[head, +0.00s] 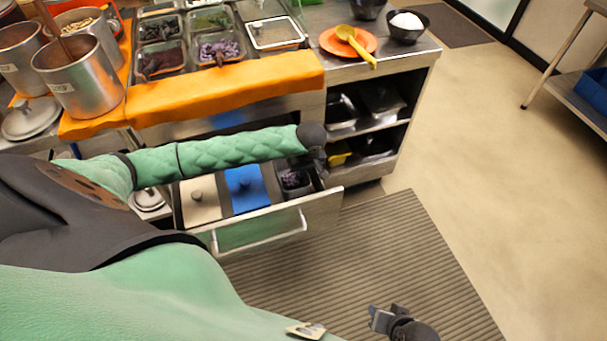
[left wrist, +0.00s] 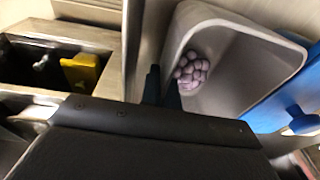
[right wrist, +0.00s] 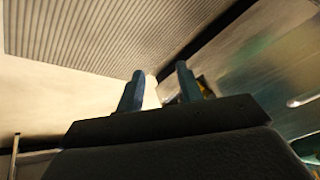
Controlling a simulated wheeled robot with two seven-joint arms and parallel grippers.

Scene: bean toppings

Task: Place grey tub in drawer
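The grey tub (head: 306,188) holds purple beans and is at the right end of the open drawer (head: 330,204), beside a blue-lidded container. I cannot tell whether it rests on the drawer floor. My left gripper (head: 320,172) is over the tub's right side and partly hides it. In the left wrist view the fingers (left wrist: 162,88) are close together astride the wall of the grey tub (left wrist: 245,65), one inside near the beans and one outside. My right gripper (head: 378,320) is away from the drawer, above the mat; its fingers (right wrist: 158,90) are apart and empty.
The drawer also holds a white-lidded container (head: 200,203) and the blue-lidded container (head: 246,190). Above are an orange cloth (head: 230,92), topping tubs and metal pots (head: 82,85). Open shelves (head: 365,125) stand to the right. The striped mat (head: 390,255) is clear.

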